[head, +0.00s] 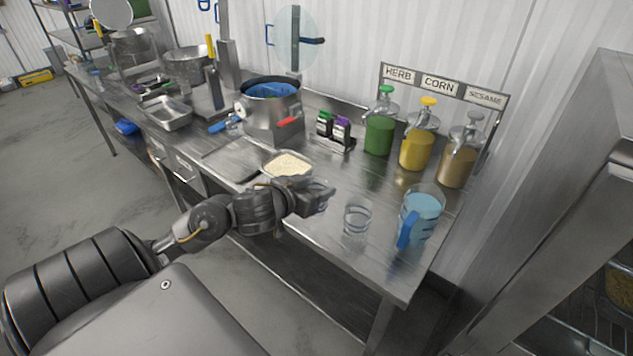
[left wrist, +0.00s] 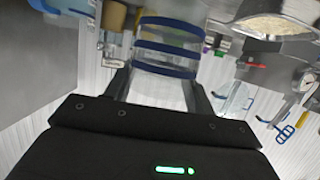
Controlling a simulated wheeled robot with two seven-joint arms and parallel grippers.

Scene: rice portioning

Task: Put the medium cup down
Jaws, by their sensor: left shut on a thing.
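My left gripper (head: 322,199) is shut on a clear cup with blue bands (left wrist: 165,62), which sits between the two fingers in the left wrist view. In the head view only part of this held cup (head: 317,187) shows at the fingertips, beside the rice tray, and I cannot tell whether its base touches the table. Another clear ringed cup (head: 357,221) stands on the table to the right of the gripper. From these frames I cannot confirm the held cup's size. My right gripper is not in view.
A tray of rice (head: 288,165) lies just behind the gripper. A jug of blue liquid (head: 421,213) stands near the right end of the steel table (head: 375,262). Green (head: 380,134), yellow (head: 417,150) and brown (head: 459,164) dispensers line the back. A pot (head: 272,110) stands farther left.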

